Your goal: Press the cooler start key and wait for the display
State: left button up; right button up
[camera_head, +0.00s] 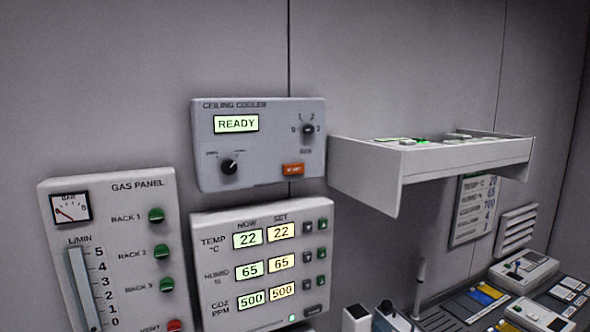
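The ceiling cooler panel (262,144) is a grey box on the wall at the upper middle. The orange start key (293,169) is at the panel's lower right. A black knob (229,166) sits at the lower left, and a selector knob (308,129) is at the upper right with small numbers around it. Neither of my grippers is in view, and nothing covers the panel.
Below the cooler is a climate panel (215,222) showing 22, 65 and 500 in both columns. The gas panel (120,205) is at left. A white shelf (455,160) juts from the wall at right. Several devices stand on the surface at lower right.

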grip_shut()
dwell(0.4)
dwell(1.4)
